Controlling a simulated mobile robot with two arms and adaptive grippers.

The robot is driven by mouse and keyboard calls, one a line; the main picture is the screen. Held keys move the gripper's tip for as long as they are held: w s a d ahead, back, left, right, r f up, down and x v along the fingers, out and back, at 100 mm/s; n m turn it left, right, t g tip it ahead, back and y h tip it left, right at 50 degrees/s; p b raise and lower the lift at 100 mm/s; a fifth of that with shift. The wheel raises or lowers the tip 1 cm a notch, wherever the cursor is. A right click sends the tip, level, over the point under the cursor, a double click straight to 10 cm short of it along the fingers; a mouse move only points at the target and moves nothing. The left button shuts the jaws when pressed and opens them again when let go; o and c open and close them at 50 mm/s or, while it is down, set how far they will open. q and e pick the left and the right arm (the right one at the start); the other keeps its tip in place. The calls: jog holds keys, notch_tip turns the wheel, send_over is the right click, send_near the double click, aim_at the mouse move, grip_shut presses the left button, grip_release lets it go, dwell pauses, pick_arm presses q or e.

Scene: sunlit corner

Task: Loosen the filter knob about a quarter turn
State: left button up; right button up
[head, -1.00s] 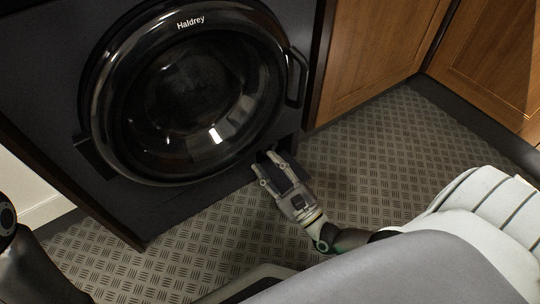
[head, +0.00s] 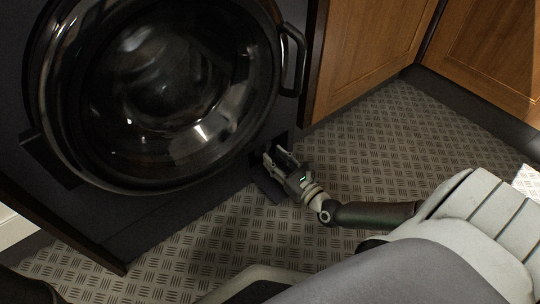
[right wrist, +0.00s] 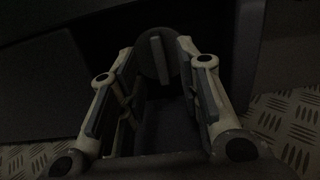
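The filter knob (right wrist: 161,60) shows in the right wrist view as a dark round disc with a raised, slightly tilted grip bar across its face. It sits in a dark recess low on the washing machine (head: 160,207). My right gripper (right wrist: 156,52) is open, with one finger to the left of the knob and one to the right. A gap shows between the fingers, and I cannot tell whether either touches the knob. In the head view, my right gripper (head: 277,154) is at the machine's lower right corner and the knob is hidden. My left gripper is not in view.
The round glass door (head: 165,90) is shut above the recess, with its handle (head: 293,60) on the right. A dark flap (head: 266,186) lies below my right gripper. Wooden cabinets (head: 365,50) stand to the right. The patterned floor (head: 370,150) is clear.

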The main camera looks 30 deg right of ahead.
aim_at(265, 150)
jog(key=shift+w+a+b, duration=0.15)
jog(key=shift+w+b, duration=0.25)
jog(key=shift+w, duration=1.05)
jog(key=shift+c, duration=0.2)
grip_shut()
